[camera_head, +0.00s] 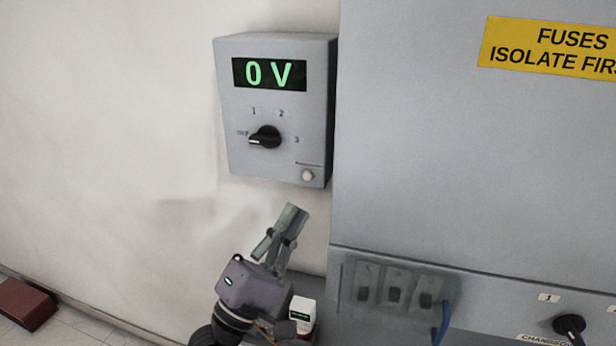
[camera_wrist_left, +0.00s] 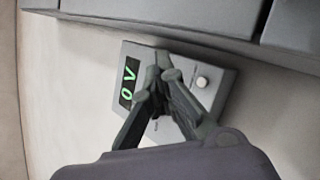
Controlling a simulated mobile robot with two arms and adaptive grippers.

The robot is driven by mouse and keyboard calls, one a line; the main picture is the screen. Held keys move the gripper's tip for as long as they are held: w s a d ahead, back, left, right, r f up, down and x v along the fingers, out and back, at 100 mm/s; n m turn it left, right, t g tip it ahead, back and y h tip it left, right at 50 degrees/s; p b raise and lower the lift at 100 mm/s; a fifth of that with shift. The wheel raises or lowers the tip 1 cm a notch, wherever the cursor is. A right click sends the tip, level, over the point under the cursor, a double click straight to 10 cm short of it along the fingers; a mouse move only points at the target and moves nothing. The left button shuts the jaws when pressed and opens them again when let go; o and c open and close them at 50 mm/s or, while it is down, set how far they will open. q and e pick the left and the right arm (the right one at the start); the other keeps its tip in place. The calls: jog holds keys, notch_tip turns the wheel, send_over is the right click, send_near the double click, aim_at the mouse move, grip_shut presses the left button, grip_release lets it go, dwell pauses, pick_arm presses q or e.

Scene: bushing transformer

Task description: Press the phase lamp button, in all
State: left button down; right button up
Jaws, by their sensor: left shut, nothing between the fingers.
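A grey wall box (camera_head: 235,120) carries a green display (camera_head: 269,74) reading "0 V". Below the display is a black rotary knob (camera_head: 266,138) with marks 1, 2 and 3 around it, its pointer toward the left mark. A small round pale button (camera_head: 308,175) sits at the box's lower right; it also shows in the left wrist view (camera_wrist_left: 202,82). My left gripper (camera_head: 292,212) is shut and empty, below the box and the button, apart from them in the head view. In the left wrist view its fingers (camera_wrist_left: 160,62) cover the knob. My right gripper is not in view.
A large grey cabinet (camera_head: 430,150) with a yellow "FUSES" sign (camera_head: 555,48) stands right of the box. Below are several switches behind a clear cover (camera_head: 398,290) and another black knob (camera_head: 569,326). A brown block (camera_head: 25,305) lies on the floor at left.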

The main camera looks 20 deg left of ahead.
aim_at(308, 176)
pick_arm(q)
jog(key=w+b, duration=0.1)
jog(key=w, duration=0.6)
jog(key=shift+w+b, duration=0.2)
jog(key=shift+b, duration=0.1)
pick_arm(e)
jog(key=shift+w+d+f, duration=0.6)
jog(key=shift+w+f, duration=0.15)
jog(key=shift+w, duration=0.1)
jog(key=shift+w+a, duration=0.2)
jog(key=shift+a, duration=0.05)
pick_arm(q)
jog(key=shift+w, duration=0.1)
jog(key=shift+w+d, duration=0.1)
jog(key=shift+w, duration=0.25)
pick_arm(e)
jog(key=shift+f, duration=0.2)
pick_arm(q)
jog(key=shift+w+b, duration=0.4)
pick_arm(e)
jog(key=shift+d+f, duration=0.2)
pick_arm(q)
jog(key=shift+s, duration=0.2)
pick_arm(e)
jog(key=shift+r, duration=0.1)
pick_arm(q)
jog(key=shift+s+p, duration=0.3)
jog(key=shift+s, duration=0.4)
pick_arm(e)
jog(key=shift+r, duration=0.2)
